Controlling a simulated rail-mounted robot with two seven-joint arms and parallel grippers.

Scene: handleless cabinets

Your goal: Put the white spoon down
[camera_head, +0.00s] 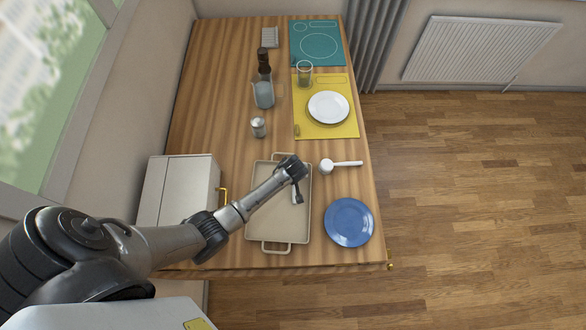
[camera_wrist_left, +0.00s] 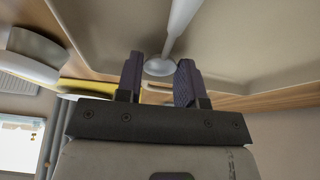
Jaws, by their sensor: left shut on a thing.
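My left gripper (camera_head: 294,167) is low over the beige tray (camera_head: 272,220). In the left wrist view the gripper (camera_wrist_left: 158,78) has its two dark fingers on either side of the round end of a slim white utensil, the white spoon (camera_wrist_left: 178,30). Its stem runs up out of that picture. My fingers are shut on it. From the head the arm hides most of it, and I cannot tell if it touches the tray. Another white, round-ended utensil (camera_head: 342,164) lies on the table just right of the tray. My right gripper is out of view.
A blue plate (camera_head: 349,222) sits right of the tray. A white cabinet (camera_head: 180,185) with a gold handle stands to its left. A shaker (camera_head: 258,127), a bottle (camera_head: 264,92), a glass (camera_head: 305,72) and a white plate (camera_head: 328,106) on a yellow mat (camera_head: 310,131) are farther back.

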